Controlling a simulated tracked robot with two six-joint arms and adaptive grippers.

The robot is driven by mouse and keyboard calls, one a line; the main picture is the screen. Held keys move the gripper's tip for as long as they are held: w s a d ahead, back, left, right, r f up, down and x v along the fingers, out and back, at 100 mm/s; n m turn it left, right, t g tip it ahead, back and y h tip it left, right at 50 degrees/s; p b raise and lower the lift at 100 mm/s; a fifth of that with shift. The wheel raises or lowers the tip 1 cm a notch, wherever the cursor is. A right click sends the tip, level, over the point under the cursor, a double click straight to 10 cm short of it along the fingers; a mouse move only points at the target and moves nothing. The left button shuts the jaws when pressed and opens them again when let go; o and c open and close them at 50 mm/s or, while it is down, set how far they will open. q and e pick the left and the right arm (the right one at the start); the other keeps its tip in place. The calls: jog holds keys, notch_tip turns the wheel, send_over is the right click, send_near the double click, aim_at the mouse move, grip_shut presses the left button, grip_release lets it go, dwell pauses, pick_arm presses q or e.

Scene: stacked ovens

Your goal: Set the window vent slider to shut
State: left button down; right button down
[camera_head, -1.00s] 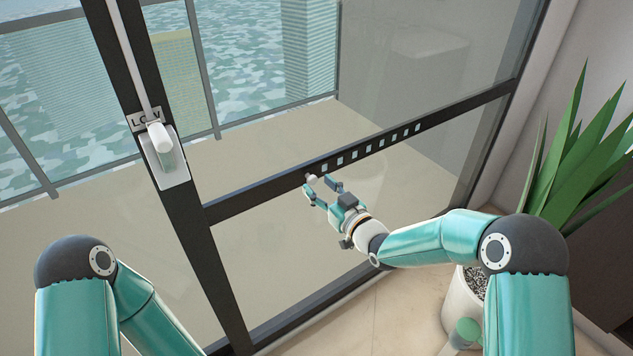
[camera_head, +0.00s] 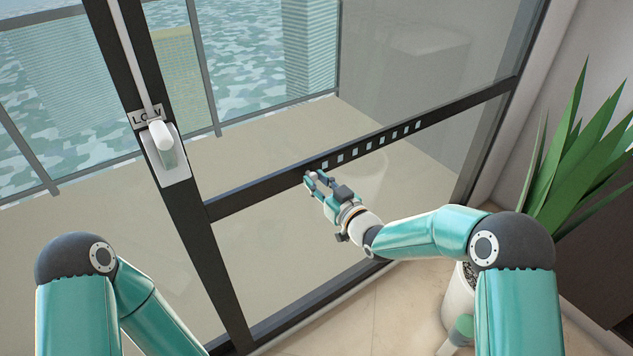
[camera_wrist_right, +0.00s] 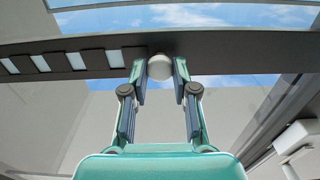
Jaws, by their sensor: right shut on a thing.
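The window vent is a dark horizontal rail (camera_head: 250,196) with a row of small light slots (camera_head: 368,141) toward its right part. The slider's round white knob (camera_wrist_right: 160,66) sits on the rail just past the left end of the slots in the head view. My right gripper (camera_head: 312,177) is at this knob, with its fingers closed on either side. In the right wrist view the gripper (camera_wrist_right: 160,72) has the knob between its two fingertips, and the slots lie to the left. My left gripper is out of view; only the left arm shows.
A white handle (camera_head: 160,137) on a plate marked "LOW" is on the dark window post at left. A potted plant (camera_head: 573,165) stands at right, near my right arm. Glass panes lie above and below the rail.

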aim_at(318, 167)
jog(key=shift+w+d+f+b, duration=0.1)
jog(key=shift+w+d+b, duration=0.25)
jog(key=shift+d+b, duration=0.25)
jog(key=shift+w+d+f+b, duration=0.1)
jog(key=shift+w+d+b, duration=0.25)
jog(key=shift+d+b, duration=0.2)
jog(key=shift+w+d+r, duration=0.1)
jog(key=shift+w+d, duration=0.05)
jog(key=shift+r, duration=0.15)
jog(key=c, duration=0.9)
grip_release()
jog(key=v, duration=1.2)
